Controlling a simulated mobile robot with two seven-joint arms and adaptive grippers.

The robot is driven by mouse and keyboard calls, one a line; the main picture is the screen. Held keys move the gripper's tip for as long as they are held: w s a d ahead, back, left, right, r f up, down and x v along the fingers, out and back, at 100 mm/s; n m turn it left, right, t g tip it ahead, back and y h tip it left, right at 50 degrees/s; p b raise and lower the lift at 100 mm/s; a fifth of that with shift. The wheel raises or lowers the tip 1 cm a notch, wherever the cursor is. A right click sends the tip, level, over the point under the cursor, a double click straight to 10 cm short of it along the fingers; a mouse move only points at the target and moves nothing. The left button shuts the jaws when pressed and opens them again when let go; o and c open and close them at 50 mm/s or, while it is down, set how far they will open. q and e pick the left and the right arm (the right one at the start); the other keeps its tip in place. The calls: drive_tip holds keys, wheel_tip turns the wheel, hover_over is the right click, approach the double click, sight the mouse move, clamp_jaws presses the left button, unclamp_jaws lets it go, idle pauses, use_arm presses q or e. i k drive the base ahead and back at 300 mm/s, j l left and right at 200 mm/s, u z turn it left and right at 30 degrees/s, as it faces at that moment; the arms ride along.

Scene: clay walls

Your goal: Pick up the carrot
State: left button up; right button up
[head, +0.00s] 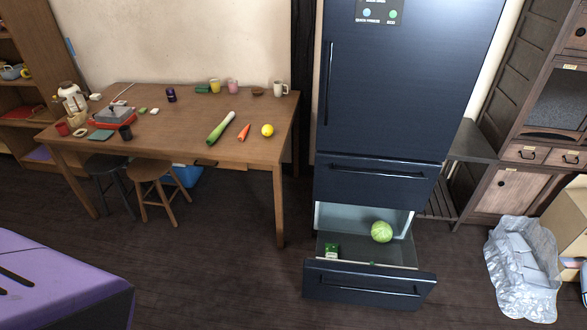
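The carrot (243,132) is a small orange cone lying on the wooden table (180,150), near its right end. A green and white leek (221,128) lies to its left and a yellow lemon (267,130) to its right, both apart from it. Neither of my grippers shows in the head view.
A dark blue fridge (400,90) stands right of the table, its lower drawer (370,286) pulled out with a cabbage (381,232) inside. Two stools (155,172) stand at the table's front left. A purple surface (60,280) fills the lower left. Floor before the table's right half is clear.

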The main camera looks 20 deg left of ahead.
sight(241, 137)
drive_tip(key=i+j+u, duration=0.45)
drive_tip(key=i+j, duration=0.45)
drive_tip(key=j, duration=0.15)
